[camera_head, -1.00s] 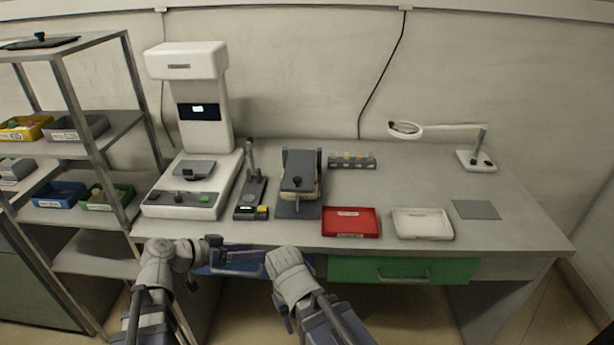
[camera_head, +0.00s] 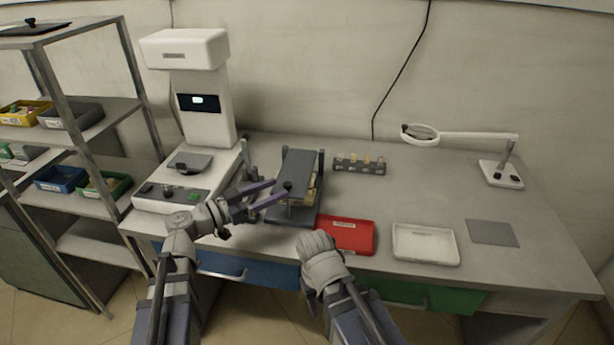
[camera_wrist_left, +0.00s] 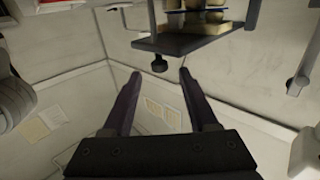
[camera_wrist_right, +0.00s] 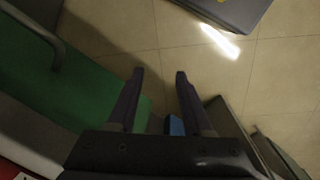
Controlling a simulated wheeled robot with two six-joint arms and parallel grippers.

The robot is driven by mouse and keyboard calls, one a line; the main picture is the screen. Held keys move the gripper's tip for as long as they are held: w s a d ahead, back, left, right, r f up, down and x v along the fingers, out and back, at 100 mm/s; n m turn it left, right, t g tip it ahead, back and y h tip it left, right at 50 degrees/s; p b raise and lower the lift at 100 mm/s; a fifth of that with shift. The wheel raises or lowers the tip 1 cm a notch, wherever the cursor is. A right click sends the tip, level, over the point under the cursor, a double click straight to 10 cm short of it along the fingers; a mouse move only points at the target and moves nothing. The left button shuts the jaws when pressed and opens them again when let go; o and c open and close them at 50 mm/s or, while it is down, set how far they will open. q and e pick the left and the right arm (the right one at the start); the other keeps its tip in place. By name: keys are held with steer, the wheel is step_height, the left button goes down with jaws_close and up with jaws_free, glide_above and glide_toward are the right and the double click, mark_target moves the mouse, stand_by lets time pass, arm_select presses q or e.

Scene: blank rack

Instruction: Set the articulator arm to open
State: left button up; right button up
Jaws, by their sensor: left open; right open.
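The articulator (camera_head: 300,168) stands on the bench with its grey upper arm plate lying over pale casts. A dark knob (camera_head: 287,185) sticks out at the plate's front edge; it also shows in the left wrist view (camera_wrist_left: 159,63). My left gripper (camera_head: 278,187) is open and empty at the articulator's front left, its fingertips close to the knob. In the left wrist view the knob lies just past the gap between the fingers; contact cannot be told. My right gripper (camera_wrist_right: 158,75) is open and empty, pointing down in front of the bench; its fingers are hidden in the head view.
A white machine (camera_head: 202,110) stands left of the articulator. A red tray (camera_head: 346,247) and a white tray (camera_head: 425,258) lie to its right, a vial rack (camera_head: 359,170) behind right. A magnifier lamp (camera_head: 502,175) stands far right. The green drawer (camera_wrist_right: 60,75) is below the bench edge.

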mark_target(298, 188)
arm_select(q)
steer(key=shift+x, duration=3.85)
steer(key=shift+c, duration=0.3)
jaws_close()
